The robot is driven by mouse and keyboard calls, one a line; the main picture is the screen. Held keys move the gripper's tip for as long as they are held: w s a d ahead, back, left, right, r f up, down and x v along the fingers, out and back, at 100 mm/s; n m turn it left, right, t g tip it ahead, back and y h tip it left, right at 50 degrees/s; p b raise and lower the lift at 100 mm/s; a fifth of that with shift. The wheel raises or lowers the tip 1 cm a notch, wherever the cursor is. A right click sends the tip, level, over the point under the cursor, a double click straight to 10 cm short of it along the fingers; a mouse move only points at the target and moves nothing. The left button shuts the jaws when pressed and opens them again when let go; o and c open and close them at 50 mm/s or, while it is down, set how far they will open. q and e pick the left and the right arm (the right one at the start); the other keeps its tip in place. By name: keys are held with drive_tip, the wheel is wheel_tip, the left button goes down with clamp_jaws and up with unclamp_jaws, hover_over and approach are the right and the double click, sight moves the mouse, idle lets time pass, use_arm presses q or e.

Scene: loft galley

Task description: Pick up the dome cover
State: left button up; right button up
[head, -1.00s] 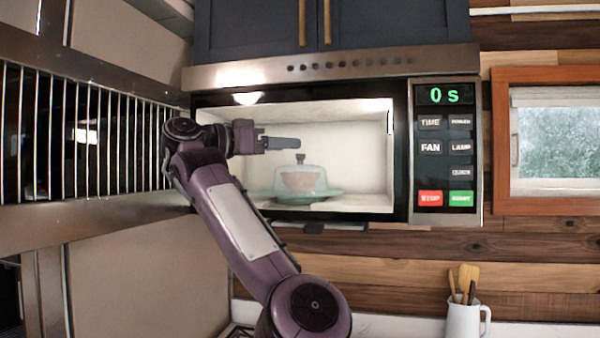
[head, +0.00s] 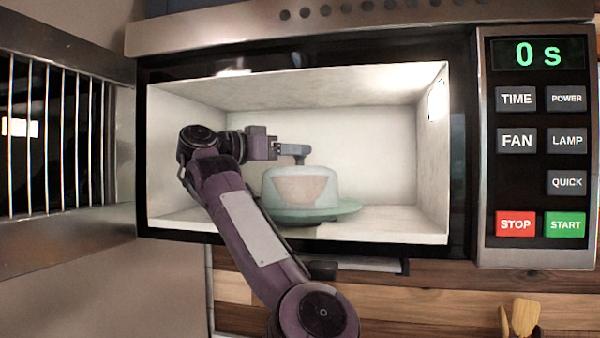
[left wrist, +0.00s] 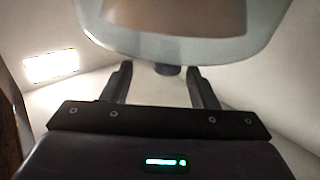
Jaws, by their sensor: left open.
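The dome cover (head: 332,184) is clear and whitish. It stands on a pale green plate (head: 345,212) inside the open microwave, over a brownish thing whose identity I cannot tell. My left gripper (head: 297,150) is inside the microwave at the top of the dome, its fingers hiding the knob in the head view. In the left wrist view the dome (left wrist: 100,20) fills the top. Its dark knob (left wrist: 167,69) shows between the two open fingers of the gripper, apart from both as far as I can tell. My right gripper is not in view.
The microwave cavity (head: 400,130) surrounds my left arm, with walls close on the left and a ceiling above. The control panel (head: 540,150) reads 0 s. The open microwave door (head: 60,235) stands at the left. Wooden utensils (head: 522,318) show at the lower right.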

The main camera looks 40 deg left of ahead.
use_arm(q)
drive_tip(key=p+x, duration=0.1)
drive_tip(key=x, duration=0.1)
drive_tip(key=a+p+x, duration=0.1)
drive_tip(key=p+x, duration=0.1)
drive_tip(key=shift+w+d+f, duration=0.1)
drive_tip(key=shift+w, duration=0.5)
drive_tip(key=shift+d, duration=0.15)
drive_tip(key=shift+s, duration=0.1)
drive_tip(key=shift+c, duration=0.6)
drive_tip(key=c, duration=0.8)
drive_tip(key=shift+c, duration=0.2)
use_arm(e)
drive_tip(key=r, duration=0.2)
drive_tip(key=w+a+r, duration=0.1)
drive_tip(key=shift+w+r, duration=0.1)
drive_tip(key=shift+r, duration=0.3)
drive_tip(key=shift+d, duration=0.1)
